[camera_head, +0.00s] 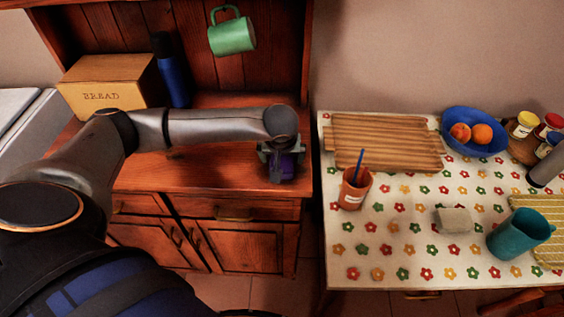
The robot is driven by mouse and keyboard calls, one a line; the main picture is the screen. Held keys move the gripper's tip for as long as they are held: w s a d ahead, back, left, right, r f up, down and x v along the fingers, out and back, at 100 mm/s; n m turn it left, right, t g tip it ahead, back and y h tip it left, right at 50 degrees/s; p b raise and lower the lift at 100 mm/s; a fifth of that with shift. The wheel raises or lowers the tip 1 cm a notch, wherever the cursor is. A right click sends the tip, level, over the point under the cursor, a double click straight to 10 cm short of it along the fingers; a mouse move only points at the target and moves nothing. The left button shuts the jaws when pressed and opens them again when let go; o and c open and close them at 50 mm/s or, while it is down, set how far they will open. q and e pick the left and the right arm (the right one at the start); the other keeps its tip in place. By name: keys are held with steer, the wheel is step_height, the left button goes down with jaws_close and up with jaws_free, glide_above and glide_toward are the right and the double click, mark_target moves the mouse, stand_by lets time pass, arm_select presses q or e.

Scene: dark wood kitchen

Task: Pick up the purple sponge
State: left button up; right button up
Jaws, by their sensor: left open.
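The purple sponge (287,166) is on the wooden cabinet's top, near its right front corner. My left gripper (280,170) is directly over it, pointing down, with its jaws open and the sponge showing between and beside the fingers. The gripper hides part of the sponge, and I cannot tell whether the fingers touch it. My right gripper is out of view.
The cabinet (150,175) also holds a bread box (105,92) and a blue bottle (172,78); a green mug (232,36) hangs above. The flowered table (400,262) holds a cutting board (385,140), an orange cup (354,190), a grey block (453,219) and a teal pitcher (520,235).

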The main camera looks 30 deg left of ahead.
mark_target(282, 160)
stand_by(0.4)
arm_select(q)
steer(key=c, duration=1.2)
steer(key=shift+c, duration=0.2)
steer(key=shift+r+p, duration=0.35)
steer(key=shift+p, duration=0.15)
step_height(282, 160, up, 3)
steer(key=s+d+r+b, duration=0.2)
steer(key=s+d+r, duration=0.5)
steer(key=s, duration=0.5)
step_height(282, 160, up, 3)
steer(key=shift+d+f+b, duration=0.15)
steer(key=shift+d+b, duration=0.05)
steer(key=shift+b, duration=0.1)
